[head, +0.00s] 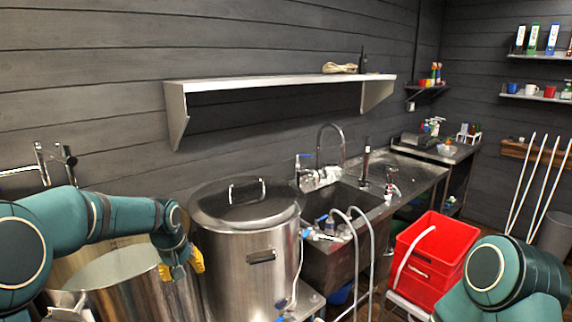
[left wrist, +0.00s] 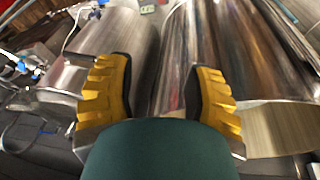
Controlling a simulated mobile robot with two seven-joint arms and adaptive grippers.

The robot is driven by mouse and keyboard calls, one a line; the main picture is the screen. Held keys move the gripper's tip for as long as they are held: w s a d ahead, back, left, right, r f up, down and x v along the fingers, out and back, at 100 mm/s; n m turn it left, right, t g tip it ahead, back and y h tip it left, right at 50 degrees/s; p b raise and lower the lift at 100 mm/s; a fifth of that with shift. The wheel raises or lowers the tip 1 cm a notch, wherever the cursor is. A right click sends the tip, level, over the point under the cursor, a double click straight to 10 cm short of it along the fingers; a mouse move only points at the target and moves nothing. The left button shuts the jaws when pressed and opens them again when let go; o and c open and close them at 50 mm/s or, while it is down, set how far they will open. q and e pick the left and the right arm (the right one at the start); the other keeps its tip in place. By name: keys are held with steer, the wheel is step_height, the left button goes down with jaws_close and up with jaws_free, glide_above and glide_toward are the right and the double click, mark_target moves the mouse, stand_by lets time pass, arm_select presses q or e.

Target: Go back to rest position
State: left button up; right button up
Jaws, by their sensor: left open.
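My left gripper (head: 181,263) has yellow fingers and hangs in front of the steel vessels at the left of the head view. In the left wrist view the left gripper (left wrist: 166,85) has its two yellow fingers spread apart with nothing between them. The lidded steel kettle (head: 247,262) stands just right of the left gripper. An open steel vessel (head: 130,297) is below and left of it. My right arm shows at the lower right of the head view, but its gripper is out of view.
A steel sink (head: 372,205) with a faucet (head: 330,135) stands right of the kettle. A red crate (head: 437,262) is near my right arm. Pale hoses (head: 350,250) hang in front of the sink. A wall shelf (head: 280,82) is above the kettle. White poles (head: 537,185) lean at the right.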

arm_select(q)
steer(key=s+d+f+m+h+b, duration=0.1)
steer(key=s+d+f, duration=0.1)
steer(key=f, duration=0.4)
steer(key=s+d+f, duration=0.1)
steer(key=d+f, duration=0.2)
steer(key=f, duration=0.3)
steer(key=s+d+f+h+b, duration=0.1)
steer(key=s+d+f, duration=0.2)
steer(key=s+f, duration=0.4)
steer(key=s+d+f+h+b, duration=0.1)
steer(key=s+d+f+b, duration=0.1)
steer(key=s+d+f, duration=0.2)
steer(key=s+d+f+g+b, duration=0.1)
steer(key=s+d+f+b, duration=0.1)
steer(key=s+f, duration=0.9)
steer(key=shift+s+d+m+h, duration=0.4)
steer(key=shift+s+d, duration=0.25)
steer(key=shift+s, duration=0.05)
arm_select(e)
step_height(320, 180, down, 7)
steer(key=shift+a+f, duration=0.15)
steer(key=shift+a, duration=0.05)
steer(key=shift+s, duration=0.1)
arm_select(q)
steer(key=shift+c, duration=0.5)
